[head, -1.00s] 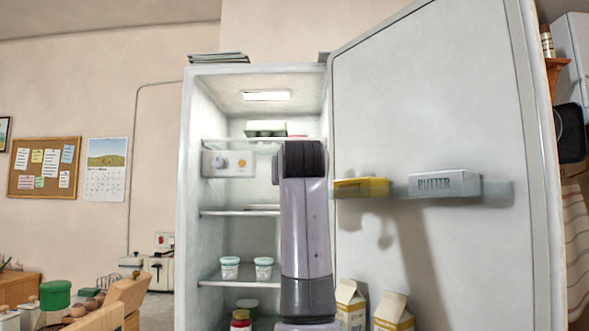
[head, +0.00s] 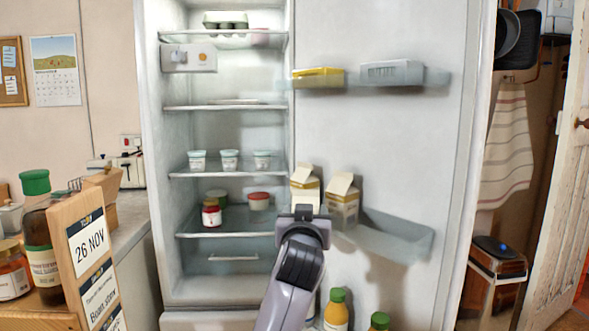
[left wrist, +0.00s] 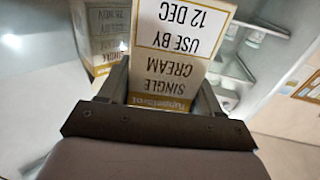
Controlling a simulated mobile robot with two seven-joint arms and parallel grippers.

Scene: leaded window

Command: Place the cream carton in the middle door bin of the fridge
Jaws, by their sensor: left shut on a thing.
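The cream carton (head: 305,185), white and yellow with a gabled top, is upright by the inner side of the open fridge door. My left gripper (head: 303,212) is shut on it from the front and hides its lower part. In the left wrist view the cream carton (left wrist: 178,50) is upside down between the fingers of my left gripper (left wrist: 163,90), reading "SINGLE CREAM, USE BY 12 DEC". A similar carton (head: 342,203) stands just right of it in the middle door bin (head: 405,245). I cannot tell whether the held carton touches the bin floor. My right gripper is not in view.
The upper door bin holds a yellow pack (head: 318,78) and a butter box (head: 392,72). Bottles (head: 336,312) stand low on the door. Fridge shelves hold white pots (head: 229,160) and jars (head: 211,214). The middle bin's right part is clear. A dated wooden board (head: 88,260) stands front left.

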